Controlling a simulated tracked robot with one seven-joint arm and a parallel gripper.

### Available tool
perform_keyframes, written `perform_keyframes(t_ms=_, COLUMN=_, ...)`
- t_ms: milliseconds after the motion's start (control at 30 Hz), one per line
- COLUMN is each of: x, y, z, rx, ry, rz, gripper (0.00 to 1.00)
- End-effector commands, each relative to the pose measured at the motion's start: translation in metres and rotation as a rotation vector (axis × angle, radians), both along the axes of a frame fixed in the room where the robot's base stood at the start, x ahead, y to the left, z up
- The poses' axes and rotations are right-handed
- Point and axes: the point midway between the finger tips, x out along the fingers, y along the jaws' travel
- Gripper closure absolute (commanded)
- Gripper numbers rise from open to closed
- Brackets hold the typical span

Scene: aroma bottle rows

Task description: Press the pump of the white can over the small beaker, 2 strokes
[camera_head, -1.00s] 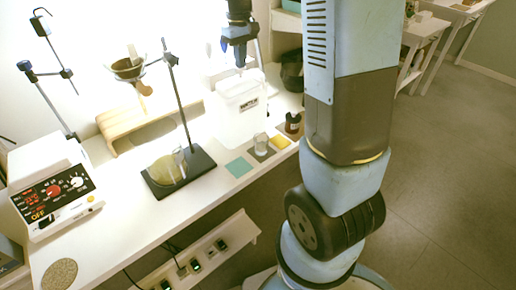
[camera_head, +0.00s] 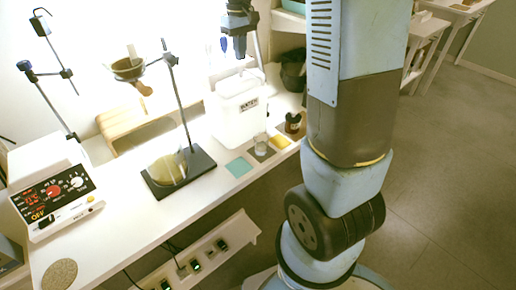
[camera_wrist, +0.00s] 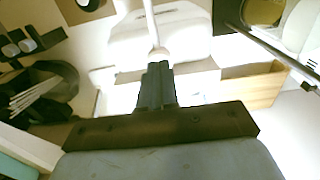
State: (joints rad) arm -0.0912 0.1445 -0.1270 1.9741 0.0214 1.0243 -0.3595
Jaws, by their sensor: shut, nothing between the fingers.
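The white can (camera_head: 234,122), with a dark-lettered label, stands on the bench in the head view. Its top also shows in the wrist view (camera_wrist: 190,47), with a pale spout (camera_wrist: 151,22) running to the top of the picture. The small clear beaker (camera_head: 261,146) stands on a dark mat in front of the can; I cannot make it out in the wrist view. My gripper (camera_head: 240,54) is shut and empty, pointing down above the can. In the wrist view my fingertips (camera_wrist: 157,66) overlap the pump head, so I cannot tell whether they touch it.
A dark bottle (camera_head: 293,123) stands right of the beaker, near a yellow mat (camera_head: 280,142). A teal mat (camera_head: 239,167) lies to the left. A ring stand (camera_head: 196,162) rises left of the can. A black bin (camera_head: 293,78) stands behind.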

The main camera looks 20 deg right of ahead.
Motion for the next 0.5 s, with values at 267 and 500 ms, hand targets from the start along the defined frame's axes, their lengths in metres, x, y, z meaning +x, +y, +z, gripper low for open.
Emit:
perform_keyframes(t_ms=267, x=0.0000, y=0.0001, z=-0.0026, rx=0.000, ry=0.001, rz=0.000, gripper=1.00)
perform_keyframes(t_ms=500, x=0.0003, y=0.0001, z=-0.0095, rx=0.000, ry=0.000, rz=0.000, gripper=1.00)
